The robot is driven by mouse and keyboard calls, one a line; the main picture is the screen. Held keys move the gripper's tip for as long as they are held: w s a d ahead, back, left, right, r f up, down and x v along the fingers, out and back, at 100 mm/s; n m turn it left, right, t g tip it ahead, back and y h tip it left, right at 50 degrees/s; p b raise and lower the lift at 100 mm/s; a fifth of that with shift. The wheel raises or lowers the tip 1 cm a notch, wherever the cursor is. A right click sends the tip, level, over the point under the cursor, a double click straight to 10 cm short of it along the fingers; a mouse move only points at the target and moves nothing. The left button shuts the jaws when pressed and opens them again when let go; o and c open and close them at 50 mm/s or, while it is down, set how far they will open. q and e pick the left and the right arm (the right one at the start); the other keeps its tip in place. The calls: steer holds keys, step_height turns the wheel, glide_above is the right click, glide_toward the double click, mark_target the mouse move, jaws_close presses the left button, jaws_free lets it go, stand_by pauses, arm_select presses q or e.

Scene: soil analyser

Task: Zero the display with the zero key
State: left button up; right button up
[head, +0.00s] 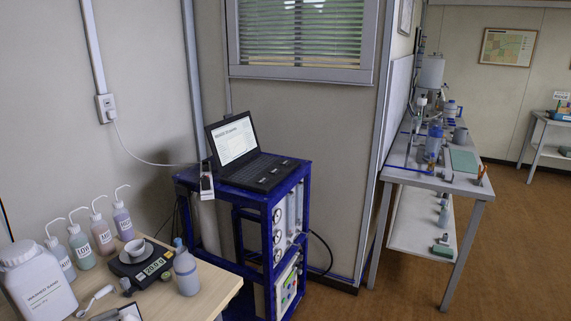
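A dark balance (124,268) stands on the wooden table at the lower left in the head view. A small white cup (135,247) sits on its pan. Its lit green display (156,267) shows dark digits that look like a non-zero reading, too small to read surely. The zero key is too small to make out. Neither of my grippers is in view.
Several wash bottles (122,221) stand behind the balance. A laptop (236,141) sits on a blue cart (268,198) to the right.

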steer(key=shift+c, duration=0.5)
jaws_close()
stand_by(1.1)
